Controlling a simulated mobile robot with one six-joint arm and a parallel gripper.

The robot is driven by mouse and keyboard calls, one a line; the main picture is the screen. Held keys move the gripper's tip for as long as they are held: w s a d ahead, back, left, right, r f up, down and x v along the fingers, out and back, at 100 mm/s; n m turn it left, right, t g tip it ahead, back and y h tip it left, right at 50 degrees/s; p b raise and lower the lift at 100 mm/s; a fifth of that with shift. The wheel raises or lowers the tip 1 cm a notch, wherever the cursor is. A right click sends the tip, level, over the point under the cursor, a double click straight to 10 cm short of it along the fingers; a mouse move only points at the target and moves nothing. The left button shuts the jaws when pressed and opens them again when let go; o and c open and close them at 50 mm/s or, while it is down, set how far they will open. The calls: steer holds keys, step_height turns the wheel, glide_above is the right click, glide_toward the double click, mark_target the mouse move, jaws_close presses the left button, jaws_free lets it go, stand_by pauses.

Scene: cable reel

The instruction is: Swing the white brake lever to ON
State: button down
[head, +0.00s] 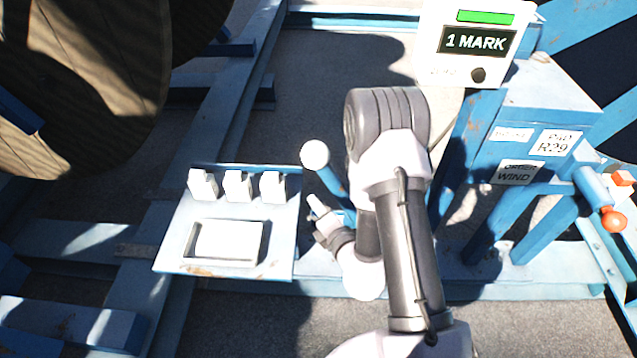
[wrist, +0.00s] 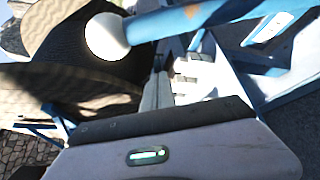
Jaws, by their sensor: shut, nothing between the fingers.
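The brake lever has a white ball knob (head: 314,155) on a blue rod (head: 331,181), standing tilted up and left beside my arm. My gripper (head: 314,203) is shut and empty, below the knob and near the rod, at the right edge of the white panel. In the wrist view the knob (wrist: 105,37) and the rod (wrist: 215,14) cross just beyond my shut fingers (wrist: 161,72). I cannot tell whether the fingers touch the rod. My arm hides the lever's base, and no ON label is readable.
A white panel (head: 175,250) with several white blocks (head: 238,187) lies left of my gripper. A large wooden reel (head: 90,90) is at the upper left. A display reading "1 MARK" (head: 478,42) and a blue frame (head: 540,95) stand right. An orange knob (head: 613,222) is at far right.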

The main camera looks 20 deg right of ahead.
steer(key=w+d, duration=0.2)
steer(key=w, duration=0.4)
steer(key=shift+w+d+b, duration=0.15)
steer(key=shift+w+b, duration=0.1)
steer(key=shift+b, duration=0.1)
steer(key=shift+r, duration=0.1)
steer(key=s+d+r+m+t+y, duration=0.1)
steer(key=s+d+r+m, duration=0.15)
steer(key=d, duration=0.65)
steer(key=s+d+r+m+t, duration=0.2)
steer(key=s+d+r, duration=0.15)
steer(key=d, duration=0.65)
steer(key=s+d+f+m+t+b, duration=0.1)
steer(key=s+d+f+m+b, duration=0.1)
steer(key=d, duration=0.6)
steer(key=s+d+f+m+t+b, duration=0.1)
steer(key=s+d+f+m+b, duration=0.1)
steer(key=d, duration=0.7)
steer(key=shift+s+f+m+b, duration=0.3)
steer(key=shift+s+m+b, duration=0.25)
steer(key=shift+s, duration=0.5)
